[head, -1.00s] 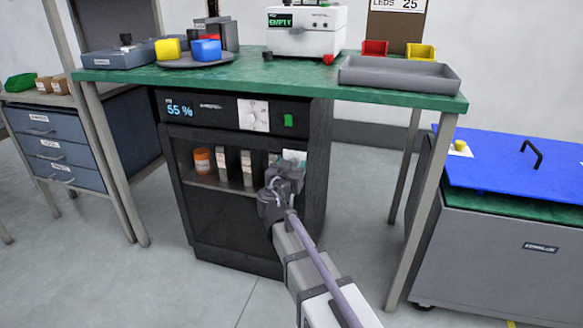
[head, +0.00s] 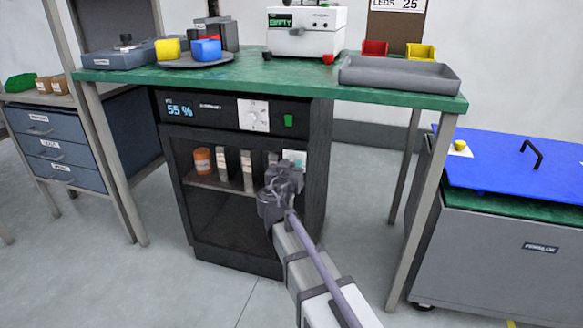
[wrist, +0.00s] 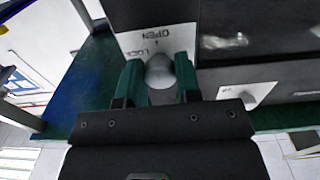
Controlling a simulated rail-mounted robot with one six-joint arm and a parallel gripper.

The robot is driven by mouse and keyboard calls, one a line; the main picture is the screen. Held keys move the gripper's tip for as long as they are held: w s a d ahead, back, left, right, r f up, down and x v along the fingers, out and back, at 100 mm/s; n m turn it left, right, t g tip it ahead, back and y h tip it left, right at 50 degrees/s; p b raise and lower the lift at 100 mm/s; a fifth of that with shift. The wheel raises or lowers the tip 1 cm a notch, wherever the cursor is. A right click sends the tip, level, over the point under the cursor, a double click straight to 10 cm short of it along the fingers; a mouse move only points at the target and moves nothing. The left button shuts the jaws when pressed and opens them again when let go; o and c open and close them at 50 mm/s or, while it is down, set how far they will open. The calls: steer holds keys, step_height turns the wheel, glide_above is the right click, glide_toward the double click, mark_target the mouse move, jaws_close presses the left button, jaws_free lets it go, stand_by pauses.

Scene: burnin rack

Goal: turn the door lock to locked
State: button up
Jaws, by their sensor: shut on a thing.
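The door lock is a rounded grey knob (wrist: 160,70) on a white plate (wrist: 157,38) marked OPEN and LOCK. In the wrist view my gripper (wrist: 159,78) has one green finger on each side of the knob and is shut on it. In the head view the plate (head: 294,157) shows at the upper right of the dark cabinet door (head: 225,222), just above my gripper (head: 283,175). The knob is hidden there behind the gripper. I cannot tell which way the knob points.
Behind the door's glass, an orange jar (head: 202,160) and several pale boxes stand on a shelf. The cabinet's dial (head: 253,115) is above the door. The green worktop (head: 200,78) overhangs the cabinet. A grey chest with a blue lid (head: 520,165) stands at right.

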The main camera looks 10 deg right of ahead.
steer(key=n, duration=1.2)
steer(key=shift+r+n, duration=0.1)
steer(key=shift+n, duration=1.9)
steer(key=o, duration=0.9)
steer(key=shift+s, duration=0.1)
